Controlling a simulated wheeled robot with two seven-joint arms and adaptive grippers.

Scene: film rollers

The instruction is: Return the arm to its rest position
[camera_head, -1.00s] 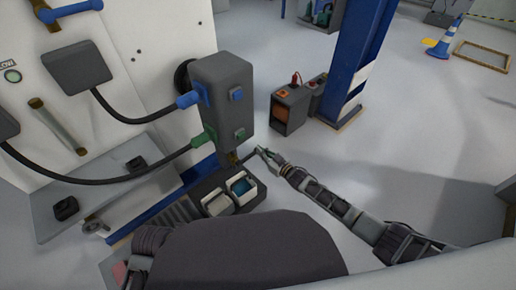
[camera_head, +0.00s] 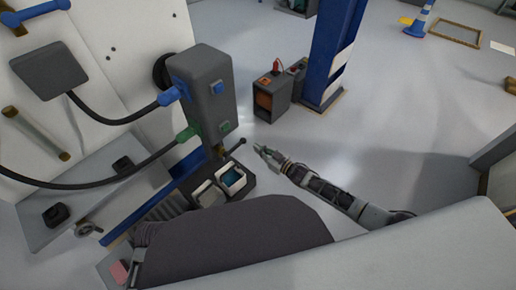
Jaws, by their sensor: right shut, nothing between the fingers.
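My right gripper (camera_head: 264,150) is at the end of my right arm, which reaches in from the lower right. It is shut and empty, in open space to the right of the grey box (camera_head: 206,98) with blue and green fittings. My left gripper is not in view.
A blue pillar (camera_head: 332,50) and a dark cabinet with an orange front (camera_head: 273,97) stand behind the gripper.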

